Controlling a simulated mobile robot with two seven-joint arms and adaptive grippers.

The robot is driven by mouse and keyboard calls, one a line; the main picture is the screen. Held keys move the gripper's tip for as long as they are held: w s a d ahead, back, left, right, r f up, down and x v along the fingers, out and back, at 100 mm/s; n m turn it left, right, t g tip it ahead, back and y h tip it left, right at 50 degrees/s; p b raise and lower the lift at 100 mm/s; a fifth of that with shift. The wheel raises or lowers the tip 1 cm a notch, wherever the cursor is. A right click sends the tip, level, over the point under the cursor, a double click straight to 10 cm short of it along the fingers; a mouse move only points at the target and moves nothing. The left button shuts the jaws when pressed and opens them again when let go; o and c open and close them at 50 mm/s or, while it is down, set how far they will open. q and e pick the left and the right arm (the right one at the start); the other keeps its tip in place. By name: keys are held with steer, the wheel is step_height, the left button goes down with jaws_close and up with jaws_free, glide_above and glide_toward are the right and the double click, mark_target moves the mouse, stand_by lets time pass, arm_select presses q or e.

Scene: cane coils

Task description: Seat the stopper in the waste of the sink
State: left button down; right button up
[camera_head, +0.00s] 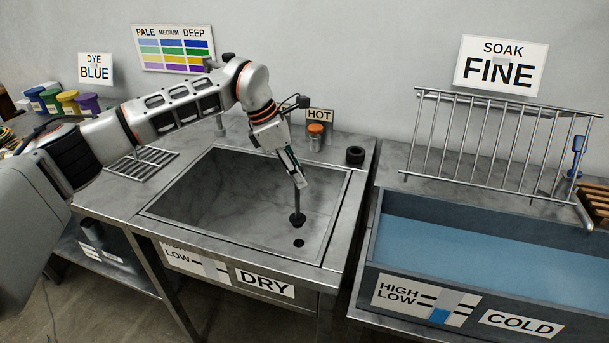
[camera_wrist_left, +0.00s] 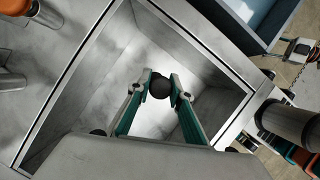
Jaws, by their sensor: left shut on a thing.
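My left gripper (camera_head: 297,183) reaches down into the empty grey sink (camera_head: 190,205). It is shut on the stem of a dark stopper (camera_head: 297,220), which hangs upright with its wide end down. The waste (camera_head: 299,243) is a small dark hole in the sink floor, just below the stopper in the picture, and the two look apart. In the left wrist view the stopper's round dark top (camera_wrist_left: 159,87) sits between the fingertips (camera_wrist_left: 161,92). It hides the waste there. My right gripper is not in view.
A dark round piece (camera_head: 355,156) and an orange-capped tap (camera_head: 315,136) stand on the sink's back ledge. A trough of blue water (camera_head: 470,260) with a metal rack (camera_head: 490,140) lies to the right. A metal grate (camera_head: 142,161) lies to the left.

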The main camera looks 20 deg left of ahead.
mark_target(299, 217)
arm_select(q)
steer(key=shift+w+d+f, duration=0.1)
steer(key=shift+f, duration=0.65)
steer(key=shift+r, duration=0.25)
steer(key=shift+f, duration=0.2)
step_height(299, 217, down, 4)
steer(key=shift+f+b, duration=0.2)
steer(key=shift+b, duration=0.1)
steer(key=shift+f, duration=0.55)
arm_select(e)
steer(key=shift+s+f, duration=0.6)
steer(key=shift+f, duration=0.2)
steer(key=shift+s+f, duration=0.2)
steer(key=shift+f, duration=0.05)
